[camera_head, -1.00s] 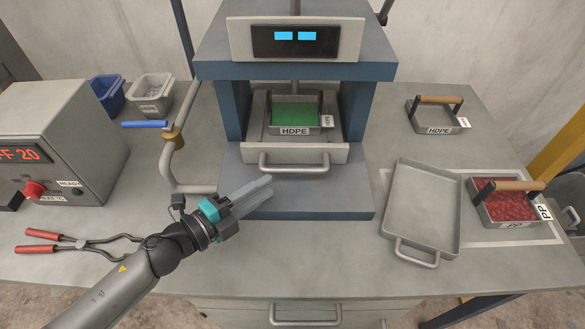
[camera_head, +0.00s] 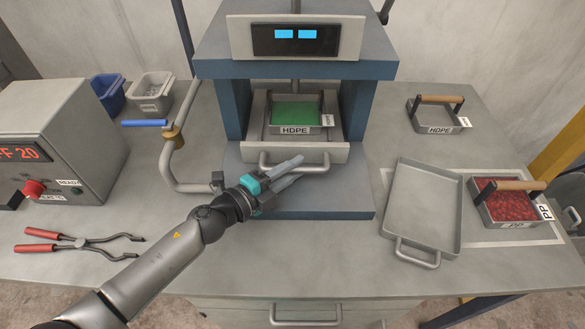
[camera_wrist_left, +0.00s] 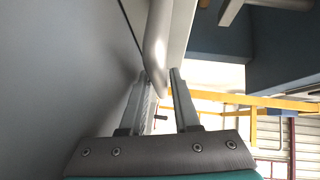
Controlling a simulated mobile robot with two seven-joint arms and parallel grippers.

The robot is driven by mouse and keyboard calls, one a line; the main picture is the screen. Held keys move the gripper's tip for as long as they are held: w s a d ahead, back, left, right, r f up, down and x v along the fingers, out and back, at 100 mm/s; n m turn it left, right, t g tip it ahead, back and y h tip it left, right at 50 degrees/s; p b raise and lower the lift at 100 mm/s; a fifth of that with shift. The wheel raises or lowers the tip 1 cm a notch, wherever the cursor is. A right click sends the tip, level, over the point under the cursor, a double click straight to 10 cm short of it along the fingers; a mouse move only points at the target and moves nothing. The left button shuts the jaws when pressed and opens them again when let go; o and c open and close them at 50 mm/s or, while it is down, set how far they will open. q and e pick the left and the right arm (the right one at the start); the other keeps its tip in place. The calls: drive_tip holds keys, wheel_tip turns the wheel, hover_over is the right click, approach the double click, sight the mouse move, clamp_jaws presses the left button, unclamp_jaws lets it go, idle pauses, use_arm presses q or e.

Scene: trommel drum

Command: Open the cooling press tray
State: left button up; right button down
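The cooling press (camera_head: 375,73) is a blue and grey frame with a lit display. Its tray (camera_head: 338,153) sits inside the frame and holds a mould of green material labelled HDPE (camera_head: 295,113). A grey bar handle (camera_head: 318,169) is on the tray's front. My left gripper (camera_head: 298,167) is at this handle with its two fingers apart. In the left wrist view the handle (camera_wrist_left: 158,45) reaches between the tips of the open fingers (camera_wrist_left: 160,75); I cannot tell whether they touch it. My right gripper is not in view.
A lever with a blue grip (camera_head: 145,124) stands left of the press. Red-handled tongs (camera_head: 80,243) lie at the front left. An empty grey tray (camera_head: 425,205) and a mould of red pieces (camera_head: 512,208) are to the right. An HDPE mould (camera_head: 438,118) stands at the back right.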

use_arm(q)
clamp_jaws()
idle(1.2)
